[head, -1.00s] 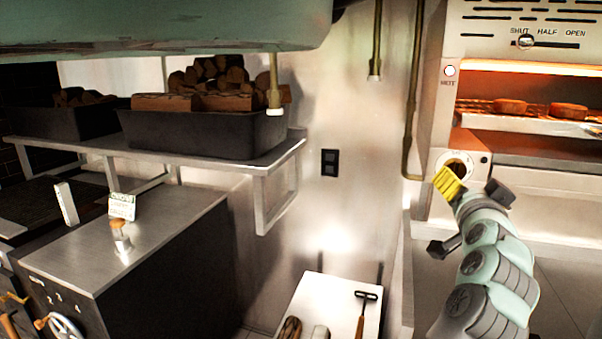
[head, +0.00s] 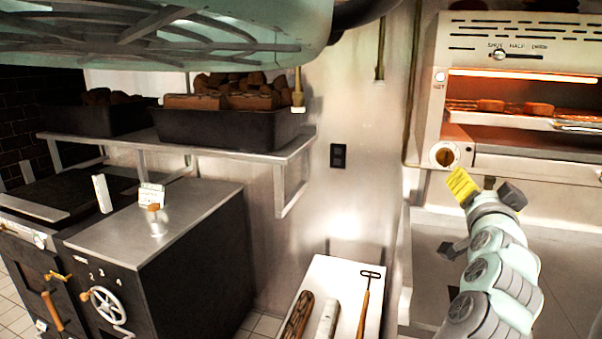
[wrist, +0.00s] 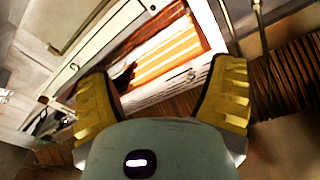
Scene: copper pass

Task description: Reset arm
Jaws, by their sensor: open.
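My gripper (wrist: 165,95) is open in the wrist view, its two yellow ridged fingers wide apart with nothing between them. In the head view my gripper (head: 462,186) shows at the right as a yellow finger at the end of my pale green arm. There it appears in front of the counter, below the glowing oven. In the wrist view the oven's orange opening (wrist: 168,58) shows beyond the fingers.
The oven (head: 520,60) at the right holds round items on a rack and has a dial (head: 444,154) below it. A white board (head: 345,275) with long tools lies at bottom middle. A black stove cabinet (head: 190,260) and a shelf (head: 245,155) with log bins stand left.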

